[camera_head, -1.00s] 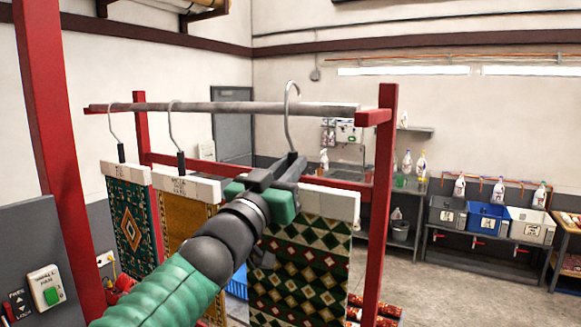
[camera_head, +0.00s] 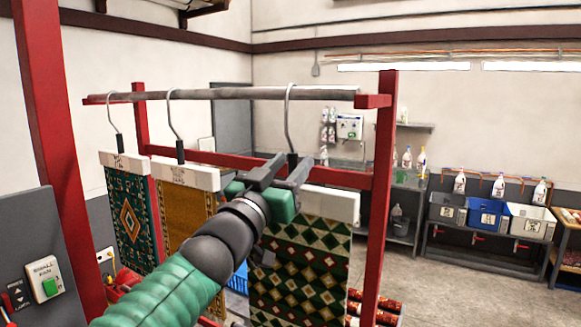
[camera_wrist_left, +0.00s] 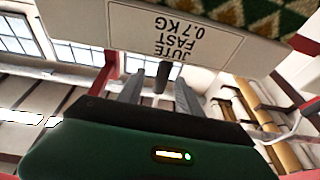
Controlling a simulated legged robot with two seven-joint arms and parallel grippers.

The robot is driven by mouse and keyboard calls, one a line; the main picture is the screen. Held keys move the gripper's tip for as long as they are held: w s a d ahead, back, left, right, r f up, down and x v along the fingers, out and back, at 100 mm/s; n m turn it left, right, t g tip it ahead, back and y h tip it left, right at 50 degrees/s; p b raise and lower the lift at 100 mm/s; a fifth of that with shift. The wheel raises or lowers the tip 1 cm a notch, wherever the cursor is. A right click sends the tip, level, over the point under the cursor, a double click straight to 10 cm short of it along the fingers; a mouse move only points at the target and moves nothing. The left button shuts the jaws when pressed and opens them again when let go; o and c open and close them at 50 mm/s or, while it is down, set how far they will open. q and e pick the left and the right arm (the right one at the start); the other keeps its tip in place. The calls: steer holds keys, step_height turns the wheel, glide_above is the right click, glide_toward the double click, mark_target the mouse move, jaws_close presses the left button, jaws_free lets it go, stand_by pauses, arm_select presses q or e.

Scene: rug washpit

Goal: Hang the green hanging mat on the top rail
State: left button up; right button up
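The green hanging mat (camera_head: 300,270), patterned in green, cream and red, hangs upright below a white header bar (camera_head: 330,203). Its hook (camera_head: 289,110) is over the top rail (camera_head: 235,94) near the right end and seems to rest on it. My left gripper (camera_head: 285,170) is just above the header, its fingers spread on either side of the dark hanger stem. In the left wrist view the fingers (camera_wrist_left: 160,98) stand apart, with a gap around the stem (camera_wrist_left: 162,77). The header label there reads "JUTE FAST 0.7 KG". My right gripper is not in view.
A green mat with an orange diamond (camera_head: 130,215) and a gold mat (camera_head: 182,212) hang on the rail to the left. Red posts (camera_head: 380,190) frame the rack. A switch panel (camera_head: 40,265) stands at lower left. Bins (camera_head: 488,214) stand at the right wall.

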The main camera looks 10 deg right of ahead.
arm_select(q)
steer(key=shift+f, duration=0.1)
steer(key=shift+s+a+f, duration=0.1)
steer(key=shift+a+f, duration=0.05)
steer(key=b+v, duration=0.7)
steer(key=v, duration=1)
steer(key=w+a+f+n+g+y+b, duration=0.1)
steer(key=w+a+f+n+y, duration=0.2)
steer(key=f, duration=0.7)
steer(key=w+a+f+n+g+y+b, duration=0.1)
steer(key=w+a+f+y+b, duration=0.2)
steer(key=f, duration=0.7)
steer(key=a+f+n+g+y+b, duration=0.1)
steer(key=a+f+g+y, duration=0.15)
steer(key=f, duration=0.85)
steer(key=a+f+n+g+y+b, duration=0.15)
steer(key=a+f, duration=0.25)
steer(key=f, duration=0.7)
steer(key=s+a+f+g+y+b, duration=0.1)
steer(key=s+f+g, duration=0.3)
steer(key=s+f, duration=0.6)
steer(key=s+a+f+g+b, duration=0.1)
steer(key=s+a+f+g, duration=0.2)
steer(key=s+f, duration=0.7)
step_height(320, 180, down, 6)
steer(key=g, duration=0.2)
steer(key=shift+s+a+g+y+b, duration=0.2)
steer(key=shift+a+g+y+b, duration=0.1)
steer(key=shift+y+b, duration=0.1)
